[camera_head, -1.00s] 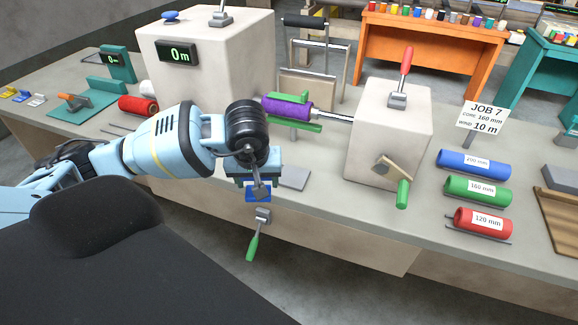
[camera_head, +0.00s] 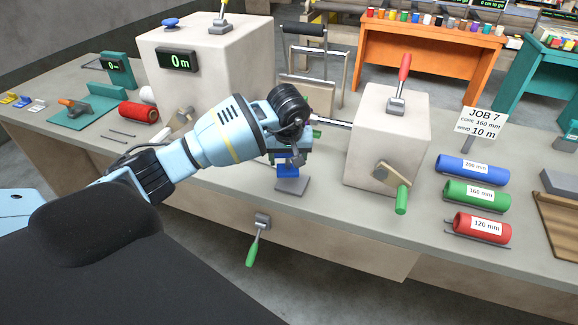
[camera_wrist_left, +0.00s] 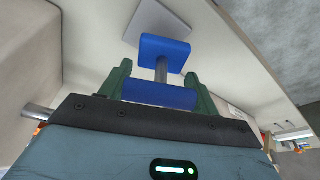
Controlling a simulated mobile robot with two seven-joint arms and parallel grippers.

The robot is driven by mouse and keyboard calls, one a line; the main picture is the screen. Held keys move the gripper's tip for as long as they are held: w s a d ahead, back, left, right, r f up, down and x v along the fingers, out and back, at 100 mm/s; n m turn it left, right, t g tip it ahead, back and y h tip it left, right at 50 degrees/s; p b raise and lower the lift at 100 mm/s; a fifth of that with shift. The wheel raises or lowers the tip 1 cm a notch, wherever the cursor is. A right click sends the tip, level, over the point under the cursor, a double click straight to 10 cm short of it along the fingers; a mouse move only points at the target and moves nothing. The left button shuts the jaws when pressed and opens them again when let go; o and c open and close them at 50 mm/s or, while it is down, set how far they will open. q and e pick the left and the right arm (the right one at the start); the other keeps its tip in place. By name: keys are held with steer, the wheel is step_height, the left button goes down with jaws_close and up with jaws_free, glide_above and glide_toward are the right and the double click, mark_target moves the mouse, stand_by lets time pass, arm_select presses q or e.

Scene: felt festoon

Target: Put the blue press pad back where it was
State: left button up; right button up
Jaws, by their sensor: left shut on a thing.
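The blue press pad (camera_head: 288,170) has a blue block at each end of a short grey stem. My left gripper (camera_head: 288,157) is shut on its near block. In the left wrist view, the dark green fingers (camera_wrist_left: 160,88) grip that block from both sides, and the far block (camera_wrist_left: 165,50) points away from the gripper. A flat grey plate (camera_head: 293,186) lies on the bench just beyond and below the pad; it also shows in the left wrist view (camera_wrist_left: 155,20). The pad seems to be above the plate; I cannot tell whether they touch. My right gripper is not in view.
A beige box with a red lever (camera_head: 404,72) and crank stands right of the gripper. A larger beige box (camera_head: 215,75) stands behind my left arm. A green-handled lever (camera_head: 255,245) hangs on the bench front.

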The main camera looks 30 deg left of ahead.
mark_target(289, 167)
arm_select(q)
steer(key=shift+w, duration=0.2)
steer(key=shift+w+f, duration=0.1)
steer(key=shift+f, duration=0.2)
step_height(289, 167, down, 3)
steer(key=shift+r, duration=0.1)
steer(key=shift+f, duration=0.2)
steer(key=o, duration=0.9)
